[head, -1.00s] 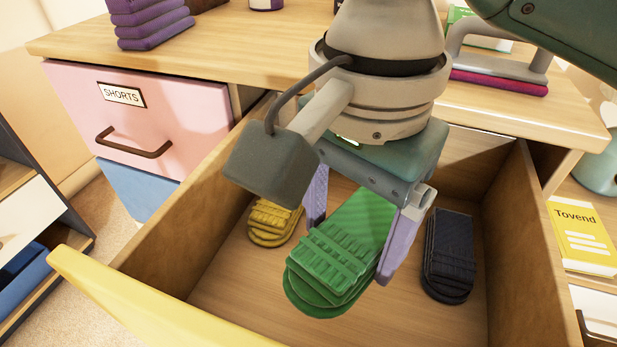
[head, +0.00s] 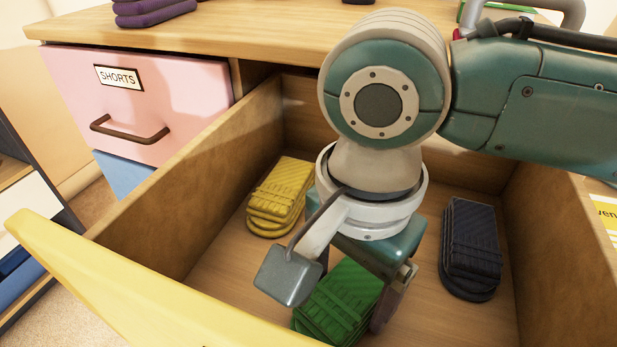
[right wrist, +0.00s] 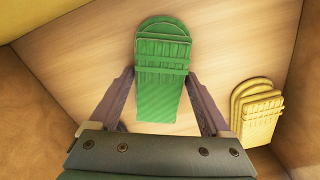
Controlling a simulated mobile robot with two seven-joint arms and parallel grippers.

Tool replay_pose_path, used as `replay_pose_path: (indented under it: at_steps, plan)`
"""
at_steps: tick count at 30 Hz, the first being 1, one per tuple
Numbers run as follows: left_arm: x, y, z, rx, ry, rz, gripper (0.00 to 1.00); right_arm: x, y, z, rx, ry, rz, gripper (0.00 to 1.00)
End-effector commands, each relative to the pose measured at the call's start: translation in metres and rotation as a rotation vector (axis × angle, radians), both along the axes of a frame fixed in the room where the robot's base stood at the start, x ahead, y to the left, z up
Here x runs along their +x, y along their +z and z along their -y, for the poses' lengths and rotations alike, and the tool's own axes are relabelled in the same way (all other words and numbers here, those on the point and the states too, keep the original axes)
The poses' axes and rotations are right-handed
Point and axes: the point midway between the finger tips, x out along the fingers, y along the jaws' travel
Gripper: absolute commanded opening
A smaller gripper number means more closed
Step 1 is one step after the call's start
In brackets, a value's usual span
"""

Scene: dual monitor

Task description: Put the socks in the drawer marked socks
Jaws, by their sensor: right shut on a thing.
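The open drawer has a yellow front (head: 130,285) and wooden walls; its own label is not visible. The folded green socks (head: 343,295) are low inside it near the front, partly hidden by my right gripper (head: 347,308). My right gripper is shut on the green socks, with one finger on each side; this also shows in the right wrist view (right wrist: 160,95). Folded yellow socks (head: 280,195) lie on the drawer floor at the left. Folded dark navy socks (head: 471,245) lie at the right. Whether the green socks touch the floor I cannot tell. My left gripper is not in view.
A pink drawer (head: 150,115) marked SHORTS is closed at the left, with a blue drawer (head: 122,175) below. Purple folded cloth (head: 155,12) is on the wooden top (head: 230,30). The drawer's side walls stand close around my right arm. Floor between the sock stacks is bare.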

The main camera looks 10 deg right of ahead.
Motion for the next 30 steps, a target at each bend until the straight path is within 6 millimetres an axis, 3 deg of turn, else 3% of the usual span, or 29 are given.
replay_pose_path:
  at_steps: [2, 3, 7, 17, 30]
  plan:
    - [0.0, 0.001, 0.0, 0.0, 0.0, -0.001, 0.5, 0.0, -0.002, 0.0, 0.0, -0.001, -0.001, 0.27]
    - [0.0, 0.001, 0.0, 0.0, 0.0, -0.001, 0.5, 0.0, -0.002, 0.0, -0.001, -0.001, -0.001, 0.84]
    - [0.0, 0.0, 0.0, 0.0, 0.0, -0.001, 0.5, 0.0, -0.002, 0.0, -0.001, -0.001, -0.001, 0.98]
    - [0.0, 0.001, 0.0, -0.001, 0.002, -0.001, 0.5, 0.0, 0.003, 0.0, 0.001, 0.001, 0.001, 1.0]
    - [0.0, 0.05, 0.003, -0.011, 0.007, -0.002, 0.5, 0.0, 0.096, -0.001, 0.002, 0.0, 0.001, 1.0]
